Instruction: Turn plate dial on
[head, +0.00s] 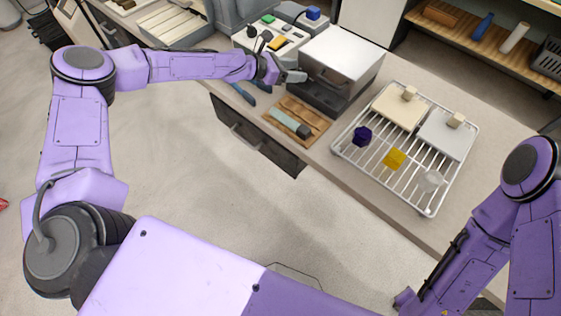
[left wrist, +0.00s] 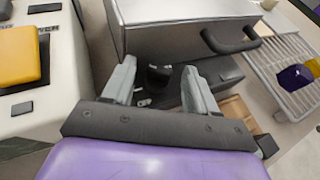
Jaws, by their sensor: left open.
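My left gripper (head: 292,76) is open and empty at the left front corner of a metal box with a silver top (head: 342,48). In the left wrist view its two grey fingers (left wrist: 158,88) stand apart. A dark round knob (left wrist: 158,74), which looks like the dial, shows between and beyond the fingers, low beside the box's dark base (left wrist: 217,72). I cannot tell whether the fingers touch it or how it is turned. In the head view the gripper hides that spot. My right arm is at the lower right; its gripper does not show.
The box's dark handle (left wrist: 232,38) juts out right of my fingers. A device with a yellow block (left wrist: 20,54) is at left. A wooden tray (head: 292,118) lies in front of the box. A white wire rack (head: 378,172) holds colored pieces and two slabs.

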